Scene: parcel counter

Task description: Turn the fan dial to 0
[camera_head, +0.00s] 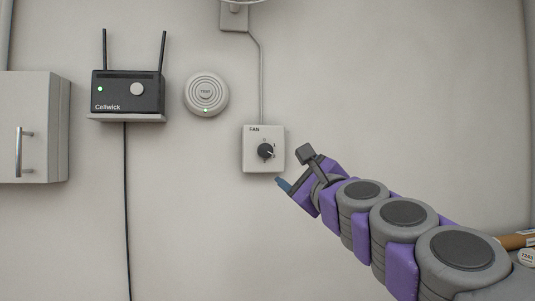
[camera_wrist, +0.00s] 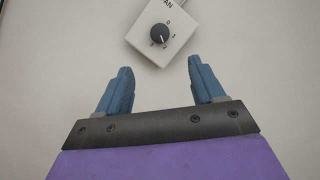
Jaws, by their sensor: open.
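The fan control is a white box (camera_head: 251,155) on the wall, labelled FAN, with a round black dial (camera_head: 265,150). In the wrist view the box (camera_wrist: 148,48) sits tilted at the top, and its dial (camera_wrist: 160,34) has a light pointer mark. The pointer is on the lower side of the dial, near the 2 and away from the 0 at the top. My gripper (camera_head: 285,184) is just below and right of the box in the head view. Its blue fingers (camera_wrist: 162,88) are spread apart with nothing between them, short of the dial.
A round grey detector (camera_head: 206,94) and a black router (camera_head: 128,92) on a small shelf (camera_head: 127,118) are left of the box. A grey cabinet (camera_head: 47,128) hangs far left. A conduit (camera_head: 261,82) runs up from the box.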

